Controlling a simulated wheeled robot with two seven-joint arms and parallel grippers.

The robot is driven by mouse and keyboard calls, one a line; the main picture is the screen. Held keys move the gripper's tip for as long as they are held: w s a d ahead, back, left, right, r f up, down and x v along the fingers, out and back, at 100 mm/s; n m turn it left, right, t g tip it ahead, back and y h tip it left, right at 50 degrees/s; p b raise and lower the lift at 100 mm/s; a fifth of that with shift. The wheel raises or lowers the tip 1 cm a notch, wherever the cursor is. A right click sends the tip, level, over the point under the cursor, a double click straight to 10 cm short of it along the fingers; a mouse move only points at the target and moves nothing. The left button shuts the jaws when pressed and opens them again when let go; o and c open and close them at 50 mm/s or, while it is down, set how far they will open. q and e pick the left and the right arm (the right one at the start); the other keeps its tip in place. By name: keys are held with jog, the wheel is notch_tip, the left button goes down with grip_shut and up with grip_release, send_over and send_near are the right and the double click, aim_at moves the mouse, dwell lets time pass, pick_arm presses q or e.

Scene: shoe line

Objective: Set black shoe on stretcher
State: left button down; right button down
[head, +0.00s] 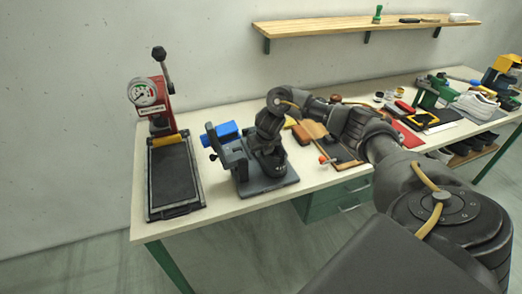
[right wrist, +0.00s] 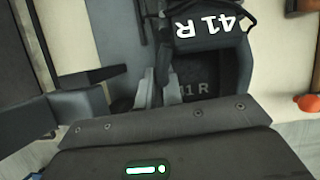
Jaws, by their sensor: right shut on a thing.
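The black shoe (head: 274,168) is on the stretcher (head: 236,163), a grey clamp-like device with a blue part on a flat grey base. In the right wrist view the shoe (right wrist: 215,32) fills the upper middle, with "41 R" in white on its tongue and again fainter inside the opening. My right gripper (head: 266,150) reaches down over the shoe from above. Its fingers (right wrist: 160,88) are close together at the shoe's side edge, shut on it. The shoe's underside and how it meets the stretcher are hidden. My left gripper is out of view.
A red press with a gauge (head: 148,97) and a black pad stands at the table's left end. An orange-brown block (head: 302,135), boards and tools lie to the right, with white shoes (head: 476,105) farther off. The table's (head: 215,193) front edge is bare near the stretcher.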

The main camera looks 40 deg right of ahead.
jog(key=shift+f, duration=0.35)
dwell(0.4)
jog(key=c, duration=1.5)
grip_release()
jog(key=shift+s+r, duration=0.1)
jog(key=shift+r, duration=0.25)
jog(key=p+v, duration=0.2)
jog(key=v, duration=0.7)
jog(key=shift+r, duration=0.1)
jog(key=shift+s+a+r, duration=0.15)
jog(key=shift+s+r, duration=0.15)
jog(key=shift+r, duration=0.1)
